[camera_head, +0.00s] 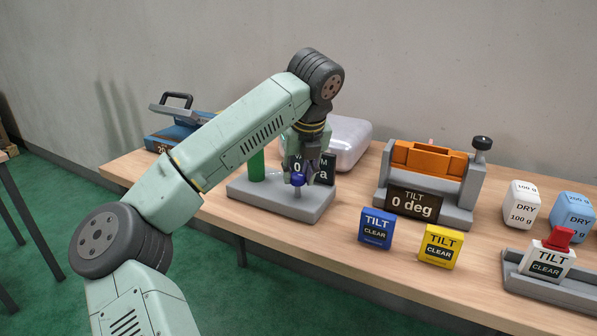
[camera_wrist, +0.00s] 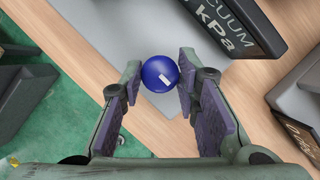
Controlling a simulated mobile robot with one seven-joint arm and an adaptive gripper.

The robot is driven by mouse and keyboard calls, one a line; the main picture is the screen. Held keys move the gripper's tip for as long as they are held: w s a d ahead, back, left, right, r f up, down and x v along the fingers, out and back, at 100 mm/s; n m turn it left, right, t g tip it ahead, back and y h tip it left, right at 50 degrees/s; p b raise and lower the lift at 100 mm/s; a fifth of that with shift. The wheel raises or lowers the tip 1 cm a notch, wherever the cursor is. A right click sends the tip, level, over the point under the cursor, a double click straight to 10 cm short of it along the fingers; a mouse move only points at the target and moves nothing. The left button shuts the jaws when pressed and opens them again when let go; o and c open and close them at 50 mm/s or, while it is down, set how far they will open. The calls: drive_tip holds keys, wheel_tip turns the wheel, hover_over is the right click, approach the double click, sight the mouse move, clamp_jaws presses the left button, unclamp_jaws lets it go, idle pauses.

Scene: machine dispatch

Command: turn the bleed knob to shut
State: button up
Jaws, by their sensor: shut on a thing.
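The bleed knob (camera_head: 298,180) is a blue ball with a short white mark. It stands on the front of a grey base (camera_head: 244,192) near the middle of the table. It also shows in the wrist view (camera_wrist: 158,76), between the two finger pads, with its white mark towards the lower right. My gripper (camera_head: 301,172) points down at the knob and is shut on it; its fingertips (camera_wrist: 160,72) sit on opposite sides of the ball. A black vacuum display (camera_head: 328,168) in kPa stands behind; my gripper hides part of it.
A green cylinder (camera_head: 256,165) stands left of the knob on the same base. A pale rounded container (camera_head: 350,143) is behind. A grey and orange tilt fixture (camera_head: 455,190) reading 0 deg is to the right. Blue (camera_head: 375,229) and yellow (camera_head: 440,246) tilt tags stand in front.

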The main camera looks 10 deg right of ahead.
idle(0.3)
drive_tip(key=m+h+b, duration=0.1)
drive_tip(key=m, duration=0.3)
drive_tip(key=shift+a, duration=0.15)
drive_tip(key=m+h, duration=0.1)
drive_tip(key=m, duration=0.1)
drive_tip(key=m+h, duration=0.1)
drive_tip(key=m, duration=0.1)
drive_tip(key=shift+a+r+g, duration=0.1)
drive_tip(key=shift+r+g, duration=0.05)
drive_tip(key=shift+g, duration=0.15)
drive_tip(key=m+p, duration=0.1)
drive_tip(key=m, duration=0.2)
drive_tip(key=m+g+h+p, duration=0.1)
drive_tip(key=m+p, duration=0.1)
drive_tip(key=shift+w+r+m+h, duration=0.1)
drive_tip(key=shift+w+m+h, duration=0.05)
drive_tip(key=shift+m+h, duration=0.2)
drive_tip(key=shift+w+m+g+h+p, duration=0.15)
drive_tip(key=shift+m+g+p, duration=0.35)
drive_tip(key=shift+m+p, duration=0.4)
drive_tip(key=shift+s+m+g+h+p, duration=0.1)
drive_tip(key=shift+m+g+p, duration=0.45)
drive_tip(key=shift+m, duration=0.6)
drive_tip(key=shift+f, duration=0.2)
drive_tip(key=o, duration=1.1)
